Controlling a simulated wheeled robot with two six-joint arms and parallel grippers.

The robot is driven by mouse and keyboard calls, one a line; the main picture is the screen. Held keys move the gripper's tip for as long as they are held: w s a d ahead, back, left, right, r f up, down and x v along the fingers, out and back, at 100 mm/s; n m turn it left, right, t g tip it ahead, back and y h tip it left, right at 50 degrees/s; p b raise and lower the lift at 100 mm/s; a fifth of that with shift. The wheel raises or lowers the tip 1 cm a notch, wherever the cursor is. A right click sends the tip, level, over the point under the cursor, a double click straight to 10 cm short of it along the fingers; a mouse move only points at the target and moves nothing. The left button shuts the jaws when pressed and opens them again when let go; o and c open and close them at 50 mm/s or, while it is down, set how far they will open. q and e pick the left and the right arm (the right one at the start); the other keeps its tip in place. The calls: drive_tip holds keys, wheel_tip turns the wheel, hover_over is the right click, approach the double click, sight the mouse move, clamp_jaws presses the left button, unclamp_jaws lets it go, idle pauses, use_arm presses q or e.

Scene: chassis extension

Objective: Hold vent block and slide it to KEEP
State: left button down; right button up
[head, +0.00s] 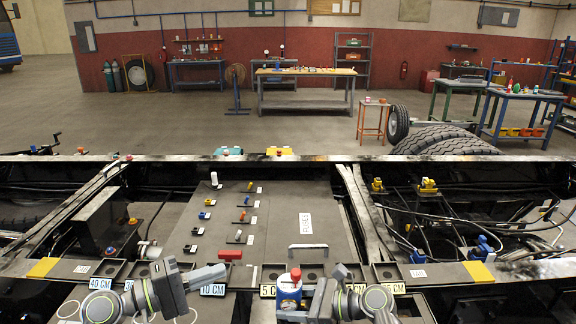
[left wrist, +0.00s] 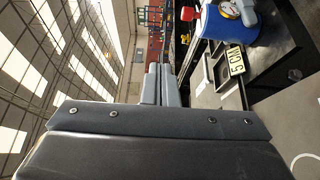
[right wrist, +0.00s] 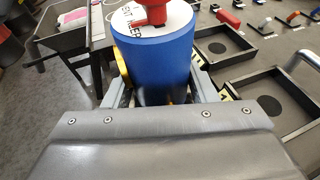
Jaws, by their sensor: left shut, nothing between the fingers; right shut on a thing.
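My right gripper (right wrist: 165,95) is shut around a blue cylinder (right wrist: 158,65) with a white lettered top and a red knob. The cylinder (head: 289,293) stands upright near the bottom middle of the head view. It also shows in the left wrist view (left wrist: 232,28), with a gauge beside its red cap. My left gripper (head: 222,272) is shut and empty, left of the cylinder and above the tray row. Its closed fingers show in the left wrist view (left wrist: 158,84).
Shallow trays with length labels, such as 10 CM (head: 212,290) and 40 CM (head: 102,284), line the near rail. Behind them is a grey panel (head: 270,225) with small coloured valves, a red block (head: 230,254) and a handle (head: 308,247). Frame rails and hoses flank it.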

drive_tip(key=o, duration=0.8)
use_arm(q)
drive_tip(key=shift+r, duration=0.75)
use_arm(e)
drive_tip(key=shift+o, duration=0.2)
